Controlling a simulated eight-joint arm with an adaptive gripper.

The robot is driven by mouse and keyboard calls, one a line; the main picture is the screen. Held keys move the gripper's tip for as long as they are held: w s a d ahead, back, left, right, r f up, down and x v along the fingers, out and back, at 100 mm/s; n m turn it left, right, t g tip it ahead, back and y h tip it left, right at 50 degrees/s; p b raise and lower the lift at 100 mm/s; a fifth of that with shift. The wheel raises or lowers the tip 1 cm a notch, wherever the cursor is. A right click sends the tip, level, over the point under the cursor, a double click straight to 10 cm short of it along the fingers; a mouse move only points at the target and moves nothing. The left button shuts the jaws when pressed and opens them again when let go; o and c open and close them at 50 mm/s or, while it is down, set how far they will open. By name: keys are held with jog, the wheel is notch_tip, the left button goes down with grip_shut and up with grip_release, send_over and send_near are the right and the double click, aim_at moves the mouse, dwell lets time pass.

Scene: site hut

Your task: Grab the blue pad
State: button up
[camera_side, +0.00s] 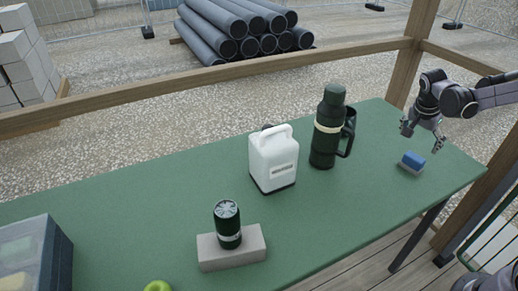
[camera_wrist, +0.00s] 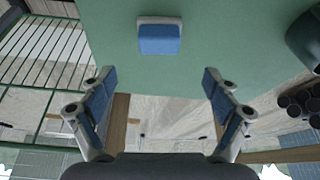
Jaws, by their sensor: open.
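The blue pad (camera_side: 413,160) lies on the green table (camera_side: 350,208) near its right end. It has a blue upper part and a pale layer beneath. In the wrist view the blue pad (camera_wrist: 160,38) shows at the top middle, ahead of the fingers. My gripper (camera_side: 421,140) is just above and slightly right of the pad in the side view. In the wrist view my gripper (camera_wrist: 159,103) has its two fingers wide apart with nothing between them. It does not touch the pad as far as I can see.
A dark green flask (camera_side: 325,130) with a handle stands left of the pad, with a white jug (camera_side: 272,163) beyond it. A dark can (camera_side: 228,228) stands on a grey block (camera_side: 246,257). A wooden post (camera_side: 408,60) rises behind the table. The table around the pad is clear.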

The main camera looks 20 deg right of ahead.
aim_at(415, 157)
jog(key=shift+x, duration=4.85)
jog(key=shift+s+a+f, duration=0.1)
jog(key=shift+s+a, duration=0.05)
jog(key=c, duration=1.2)
